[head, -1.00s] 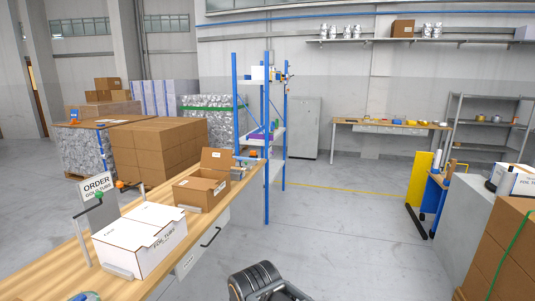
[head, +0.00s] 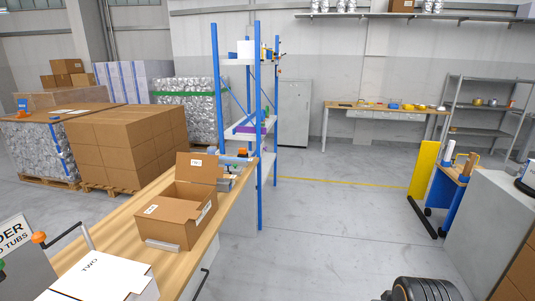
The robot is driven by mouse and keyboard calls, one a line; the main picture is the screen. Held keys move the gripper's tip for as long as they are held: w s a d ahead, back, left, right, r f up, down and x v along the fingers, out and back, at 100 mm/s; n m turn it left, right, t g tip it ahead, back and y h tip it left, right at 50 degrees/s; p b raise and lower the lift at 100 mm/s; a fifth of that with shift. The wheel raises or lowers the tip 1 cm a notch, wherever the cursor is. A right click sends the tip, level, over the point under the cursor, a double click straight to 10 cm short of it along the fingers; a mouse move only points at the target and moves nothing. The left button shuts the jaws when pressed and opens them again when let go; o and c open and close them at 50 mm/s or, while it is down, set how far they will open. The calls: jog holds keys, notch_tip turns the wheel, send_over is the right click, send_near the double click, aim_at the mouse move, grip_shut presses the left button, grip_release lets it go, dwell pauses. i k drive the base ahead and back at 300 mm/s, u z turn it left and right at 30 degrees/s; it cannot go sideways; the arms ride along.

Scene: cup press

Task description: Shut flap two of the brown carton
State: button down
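The brown carton (head: 186,229) stands on the wooden workbench in the head view. Its far flap (head: 199,172) stands up, leaning back, with a small white label that seems to read TWO. The near flap (head: 168,208) lies about level over the near part of the top and carries a small label too small to read. The far part of the top is open, showing a dark inside. My gripper is not in view; only a dark rounded part of my arm shows at the bottom right, well away from the carton.
A white carton (head: 100,278) sits nearer on the workbench (head: 107,227), cut by the bottom edge. A blue-post shelf (head: 260,120) stands just beyond the bench end. A grey block (head: 163,246) sits against the carton's front. The floor (head: 330,230) right of the bench is clear.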

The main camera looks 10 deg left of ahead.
aim_at(201, 168)
jog(key=z, duration=0.2)
jog(key=i, duration=1.55)
jog(key=u, duration=0.55)
jog(key=i, duration=0.9)
jog(key=u, duration=1.4)
jog(key=i, duration=0.55)
jog(key=u, duration=0.6)
